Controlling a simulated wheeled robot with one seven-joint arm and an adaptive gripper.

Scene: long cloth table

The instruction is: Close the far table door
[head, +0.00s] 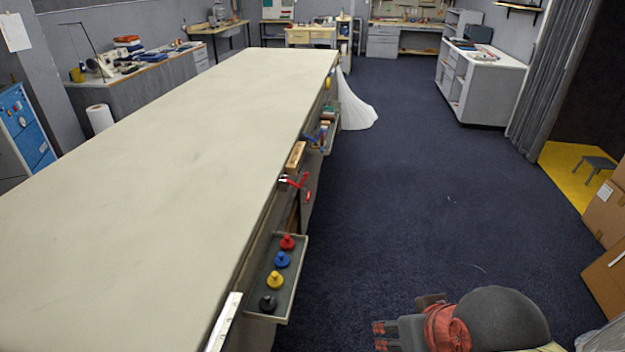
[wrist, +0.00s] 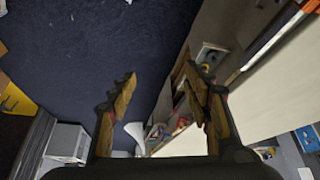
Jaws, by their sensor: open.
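The long cloth table (head: 160,140) runs from the near left to the back of the room. Its right side has recesses and trays under the top. A dark door-like panel (head: 308,195) hangs below the edge about midway along, beside red handles (head: 304,184). I cannot tell how far it stands open, and the side farther along is too small to read. My gripper (head: 379,336) is low at the bottom of the head view, right of the table and apart from it. In the wrist view my gripper (wrist: 160,72) is open and empty, with the table side (wrist: 240,95) to its right.
A tray (head: 294,270) with several coloured knobs sticks out at the near table side. A farther tray (head: 330,138) holds small items. A white cloth (head: 353,108) reaches the floor at the far end. Boxes (head: 606,215) stand at right. The blue carpet (head: 420,190) between is clear.

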